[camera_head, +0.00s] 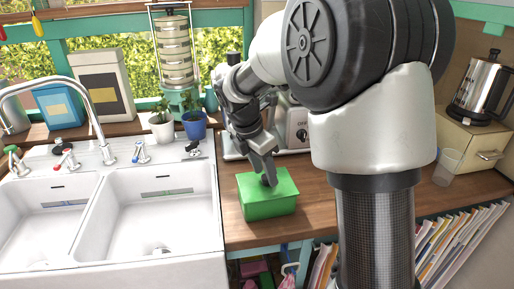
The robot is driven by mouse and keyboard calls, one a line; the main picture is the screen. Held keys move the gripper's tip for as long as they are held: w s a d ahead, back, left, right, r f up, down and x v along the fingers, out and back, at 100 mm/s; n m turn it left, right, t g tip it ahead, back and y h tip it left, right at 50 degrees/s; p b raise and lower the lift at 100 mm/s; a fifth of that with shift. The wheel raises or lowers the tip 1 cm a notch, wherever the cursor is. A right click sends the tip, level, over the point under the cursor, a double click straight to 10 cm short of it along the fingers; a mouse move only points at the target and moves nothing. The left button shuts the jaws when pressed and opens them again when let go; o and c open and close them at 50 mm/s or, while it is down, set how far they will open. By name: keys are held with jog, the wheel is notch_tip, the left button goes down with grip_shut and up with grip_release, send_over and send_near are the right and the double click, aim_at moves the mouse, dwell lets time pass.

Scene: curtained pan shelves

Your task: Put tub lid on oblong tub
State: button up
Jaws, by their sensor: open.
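The green oblong tub (270,207) stands on the wooden counter, just right of the sink. A flat, lighter green tub lid (286,184) lies over its top and covers the opening. I see no clear gap between lid and tub, but cannot tell whether it is pressed fully down. My gripper (268,180) points down at the middle of the lid, with its fingers open around or just above a small dark part there. The fingertips partly hide that part, and I cannot tell whether they touch it.
A white double sink (150,215) with a tall tap is at the left. Potted plants (194,124) stand behind it. A grey appliance (297,128) sits behind the tub. A clear cup (447,166) and a cream box (480,145) are at the right. Counter around the tub is clear.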

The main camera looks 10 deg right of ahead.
jog(key=p+v, duration=0.1)
jog(key=v, duration=1.5)
jog(key=shift+r+p, duration=0.2)
jog(key=shift+p, duration=0.2)
jog(key=shift+s+a, duration=0.1)
jog(key=shift+s, duration=0.05)
jog(key=s+d+r+m+t+y+p, duration=0.1)
jog(key=s+d+r+m+t+p, duration=0.25)
jog(key=s+m, duration=0.8)
jog(key=s+d+f+m+y+p, duration=0.1)
jog(key=s+f+m+y, duration=0.1)
jog(key=s+m, duration=0.9)
jog(key=shift+d+m+t+p, duration=0.3)
jog(key=shift+m+t, duration=0.05)
